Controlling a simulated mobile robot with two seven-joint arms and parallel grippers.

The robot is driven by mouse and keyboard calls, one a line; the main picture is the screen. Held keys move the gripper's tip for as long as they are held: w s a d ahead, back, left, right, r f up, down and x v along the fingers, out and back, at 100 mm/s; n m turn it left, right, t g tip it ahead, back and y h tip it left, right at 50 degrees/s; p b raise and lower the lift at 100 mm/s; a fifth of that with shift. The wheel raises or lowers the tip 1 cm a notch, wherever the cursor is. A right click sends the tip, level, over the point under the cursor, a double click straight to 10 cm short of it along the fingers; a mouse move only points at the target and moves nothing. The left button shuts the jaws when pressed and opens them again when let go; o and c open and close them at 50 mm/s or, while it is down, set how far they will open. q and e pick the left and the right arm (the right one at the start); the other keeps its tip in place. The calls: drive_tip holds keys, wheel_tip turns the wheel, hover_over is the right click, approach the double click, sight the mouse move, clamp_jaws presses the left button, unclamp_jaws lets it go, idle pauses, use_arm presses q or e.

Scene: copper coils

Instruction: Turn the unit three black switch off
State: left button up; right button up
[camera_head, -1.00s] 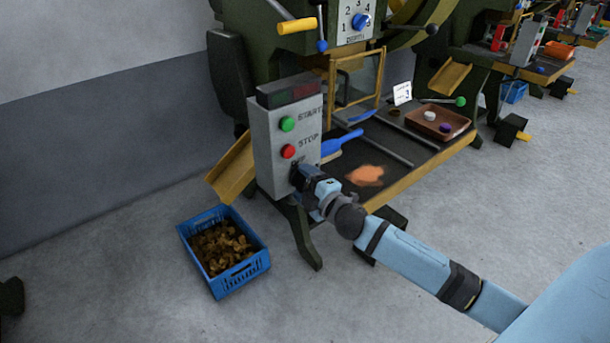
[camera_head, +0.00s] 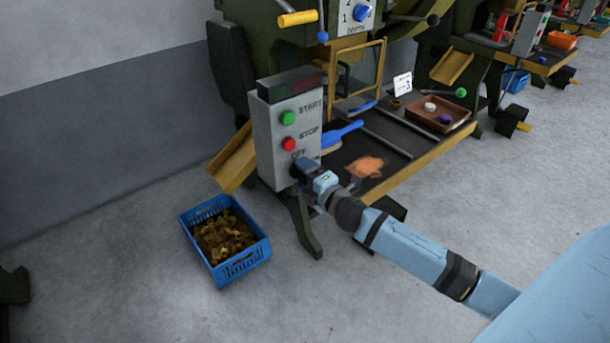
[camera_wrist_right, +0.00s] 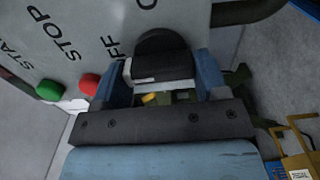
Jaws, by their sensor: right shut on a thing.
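The grey control box (camera_head: 272,133) carries a green START button (camera_head: 288,118), a red STOP button (camera_head: 289,143) and, below them, an OFF label. In the right wrist view the black switch (camera_wrist_right: 160,43) sits on the box face beside the letters "FF". My right gripper (camera_head: 303,169) is at the lower part of the box face. In the right wrist view its two fingers (camera_wrist_right: 165,78) are on either side of the switch, shut on it. In the head view the gripper hides most of the switch. My left gripper is not in view.
A blue crate (camera_head: 244,268) of copper-brown pieces stands on the floor at left. A blue brush (camera_head: 341,135), an orange-brown patch (camera_head: 364,167) and a brown tray (camera_head: 440,116) lie on the machine bed. A small card (camera_head: 402,84) reads 3. Floor in front is clear.

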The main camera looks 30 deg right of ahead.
drive_tip(key=o, duration=0.9)
drive_tip(key=shift+o, duration=0.2)
drive_tip(key=s+d, duration=0.1)
drive_tip(key=s, duration=1.2)
drive_tip(key=shift+s, duration=0.4)
